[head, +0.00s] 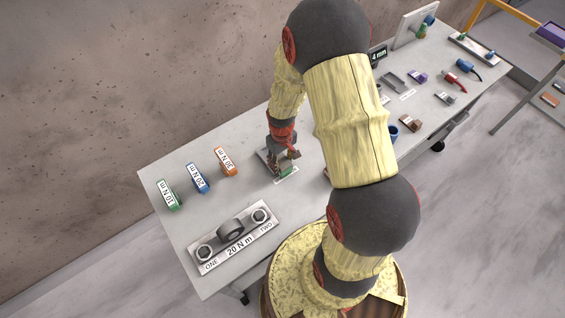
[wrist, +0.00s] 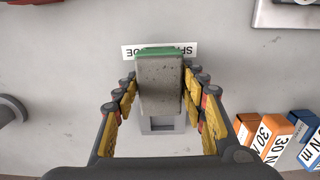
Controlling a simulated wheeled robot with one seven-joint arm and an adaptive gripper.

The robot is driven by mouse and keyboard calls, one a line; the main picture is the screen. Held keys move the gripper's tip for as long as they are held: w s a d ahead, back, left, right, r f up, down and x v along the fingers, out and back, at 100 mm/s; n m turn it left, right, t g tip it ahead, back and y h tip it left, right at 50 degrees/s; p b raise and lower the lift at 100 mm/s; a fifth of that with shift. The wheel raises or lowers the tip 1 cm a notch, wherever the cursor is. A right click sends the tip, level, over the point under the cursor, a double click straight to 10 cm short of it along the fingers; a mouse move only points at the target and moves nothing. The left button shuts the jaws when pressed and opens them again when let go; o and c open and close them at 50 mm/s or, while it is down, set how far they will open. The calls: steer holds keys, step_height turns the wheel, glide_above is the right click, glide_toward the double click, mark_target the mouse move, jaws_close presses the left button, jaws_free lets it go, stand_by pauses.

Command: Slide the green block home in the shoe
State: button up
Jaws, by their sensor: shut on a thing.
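The green block (wrist: 160,52) is between my gripper's (wrist: 161,88) two fingers in the wrist view. Its upper face is mottled grey and its far edge is green. In the head view, green on the block (head: 286,171) shows just below my gripper (head: 282,158), which is shut on it. A grey metal piece, apparently the shoe (wrist: 163,124), shows below the block in the wrist view. The block hides much of it, so I cannot tell how far the block is seated. In the head view, my gripper partly covers the shoe (head: 264,157).
A white label (wrist: 189,49) lies beyond the block, its middle covered. Green (head: 167,196), blue (head: 198,178) and orange (head: 226,162) torque-marked pieces stand left on the bench. A "20 N m" plate (head: 235,238) lies in front. Smaller items lie right, past my arm.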

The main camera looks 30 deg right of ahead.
steer(key=shift+w+a+b, duration=0.15)
steer(key=shift+w+b, duration=0.25)
steer(key=shift+w, duration=2.85)
stand_by(1.1)
steer(key=o, duration=1.4)
steer(key=shift+c, duration=0.2)
steer(key=shift+o, duration=0.6)
steer(key=shift+r, duration=0.1)
step_height(320, 180, up, 12)
